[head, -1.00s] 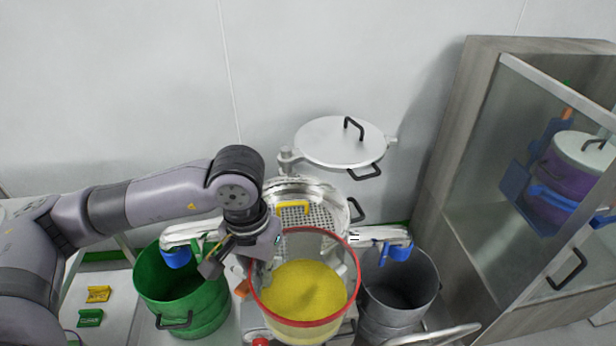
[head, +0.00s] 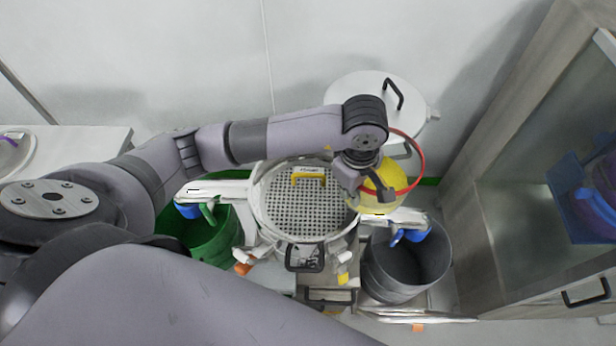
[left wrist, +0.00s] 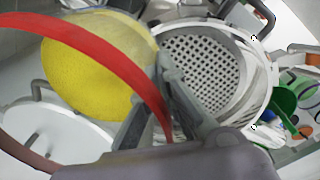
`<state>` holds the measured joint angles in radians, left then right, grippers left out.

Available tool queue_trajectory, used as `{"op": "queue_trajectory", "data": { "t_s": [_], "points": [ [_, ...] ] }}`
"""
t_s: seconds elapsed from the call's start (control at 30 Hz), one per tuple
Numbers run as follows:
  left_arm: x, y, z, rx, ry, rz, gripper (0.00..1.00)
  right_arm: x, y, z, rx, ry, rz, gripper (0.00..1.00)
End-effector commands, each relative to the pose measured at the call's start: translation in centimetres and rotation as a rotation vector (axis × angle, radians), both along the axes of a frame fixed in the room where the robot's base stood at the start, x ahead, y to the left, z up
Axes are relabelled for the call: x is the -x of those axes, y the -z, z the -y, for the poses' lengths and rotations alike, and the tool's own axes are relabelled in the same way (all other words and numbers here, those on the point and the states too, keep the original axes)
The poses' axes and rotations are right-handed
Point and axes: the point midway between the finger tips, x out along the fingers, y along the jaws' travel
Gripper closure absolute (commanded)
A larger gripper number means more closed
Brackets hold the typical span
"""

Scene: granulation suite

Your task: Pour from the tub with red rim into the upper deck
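The tub with red rim (head: 411,165) holds yellow granules and is at the right edge of the upper deck in the head view. My left gripper (head: 372,190) is shut on its rim; in the left wrist view the red rim (left wrist: 92,52) passes between the fingers (left wrist: 165,105). The yellow granules (left wrist: 95,65) fill much of that view. The upper deck (head: 308,212) is a round perforated screen with a yellow handle, open on top; it also shows in the left wrist view (left wrist: 203,70). My right gripper is not in view.
A green bin (head: 208,240) stands left of the deck and a grey bin (head: 402,268) right of it. A round white lid (head: 366,95) with a black handle sits behind. A cabinet (head: 500,200) with a glass door is at the right.

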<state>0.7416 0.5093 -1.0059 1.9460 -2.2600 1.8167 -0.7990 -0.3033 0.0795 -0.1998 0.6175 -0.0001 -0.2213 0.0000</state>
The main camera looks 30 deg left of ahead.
Motion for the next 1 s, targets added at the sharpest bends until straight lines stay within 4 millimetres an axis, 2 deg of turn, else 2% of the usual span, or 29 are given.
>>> {"op": "queue_trajectory", "data": {
  "t_s": [0.03, 0.1, 0.3, 0.5, 0.7, 1.0],
  "points": [
    [0.0, -0.5, 1.0, 0.006, -0.087, -0.004, 1.0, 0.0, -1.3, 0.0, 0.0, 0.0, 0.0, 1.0],
    [0.0, -0.2, 2.0, 0.006, -0.216, -0.006, 1.0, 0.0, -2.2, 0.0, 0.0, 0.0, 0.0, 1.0],
    [0.4, 0.4, 5.0, 0.004, -0.576, -0.007, 1.0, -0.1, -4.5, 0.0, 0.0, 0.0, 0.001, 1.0],
    [1.1, 1.0, 7.1, -0.002, -0.855, -0.003, 1.0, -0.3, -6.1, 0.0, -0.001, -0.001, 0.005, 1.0],
    [1.5, 1.4, 8.0, -0.005, -0.989, 0.005, 1.0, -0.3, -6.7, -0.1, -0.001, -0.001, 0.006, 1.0],
    [1.5, 1.5, 8.2, -0.005, -1.007, 0.006, 1.0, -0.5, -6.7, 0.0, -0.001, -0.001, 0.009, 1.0]
  ]
}}
